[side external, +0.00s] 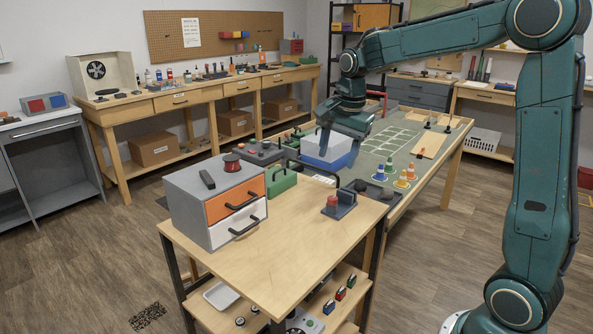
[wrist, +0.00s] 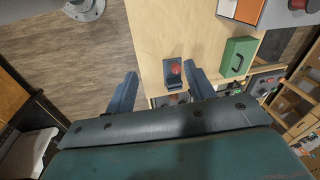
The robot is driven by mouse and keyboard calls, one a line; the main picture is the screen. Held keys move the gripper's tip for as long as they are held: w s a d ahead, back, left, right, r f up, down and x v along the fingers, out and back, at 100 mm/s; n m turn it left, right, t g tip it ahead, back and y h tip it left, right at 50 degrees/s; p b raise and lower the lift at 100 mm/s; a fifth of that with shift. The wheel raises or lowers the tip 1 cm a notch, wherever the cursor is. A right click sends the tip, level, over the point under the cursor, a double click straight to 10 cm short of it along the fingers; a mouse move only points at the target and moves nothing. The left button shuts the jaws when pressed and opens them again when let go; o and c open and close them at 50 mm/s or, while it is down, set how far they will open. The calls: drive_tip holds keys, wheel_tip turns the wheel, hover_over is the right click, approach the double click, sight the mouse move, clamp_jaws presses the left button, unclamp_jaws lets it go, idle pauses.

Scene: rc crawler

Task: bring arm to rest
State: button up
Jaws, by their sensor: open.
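My teal arm reaches in from the right, and my gripper (side external: 338,150) hangs from its wrist above the benches, in front of a white and blue box (side external: 318,148). In the wrist view the two blue-grey fingers of my gripper (wrist: 163,85) stand wide apart with nothing held between them. A small blue stand with a red part (side external: 338,203) is on the near wooden bench (side external: 285,255). In the wrist view this red-topped stand (wrist: 175,70) appears between the fingers, beyond their tips.
An orange and white drawer box (side external: 225,210) with a red spool (side external: 232,162) on top stands on the near bench. Beside it is a green case (side external: 281,183). Small traffic cones (side external: 401,180) stand on the green mat behind. The front of the near bench is clear.

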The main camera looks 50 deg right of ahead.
drive_tip(key=s+a+n+t, duration=0.1)
drive_tip(key=s+a+n, duration=0.5)
drive_tip(key=s, duration=0.5)
drive_tip(key=s+a+n+t, duration=0.2)
drive_tip(key=s+a+n, duration=0.4)
drive_tip(key=s+n, duration=0.4)
drive_tip(key=shift+s+r+y, duration=0.3)
drive_tip(key=shift+s+r, duration=0.15)
drive_tip(key=shift+s, duration=0.3)
